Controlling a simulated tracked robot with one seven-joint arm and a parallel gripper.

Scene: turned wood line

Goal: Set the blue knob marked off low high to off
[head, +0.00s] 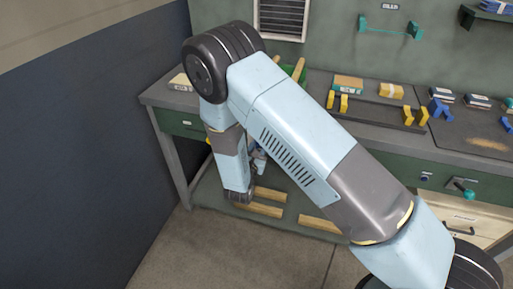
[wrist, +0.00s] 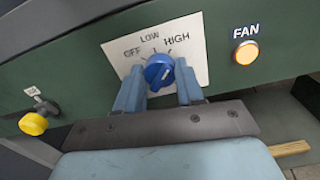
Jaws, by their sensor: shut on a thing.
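The blue knob (wrist: 158,72) sits on a white plate (wrist: 198,48) marked OFF, LOW and HIGH, in the wrist view. OFF is at the upper left, LOW at the top and HIGH at the upper right. My gripper (wrist: 160,76) is shut on the knob, one blue finger on its left and one on its right. A pale mark shows on the knob's face, but I cannot tell surely which word it points to. In the head view my own arm hides the knob and most of the gripper.
An orange FAN button (wrist: 246,52) is right of the plate, and a yellow knob (wrist: 33,123) is at the left. In the head view the workbench (head: 160,92) bears blocks and a green bin (head: 297,71). Wood strips (head: 258,209) lie on the low shelf. The floor in front is clear.

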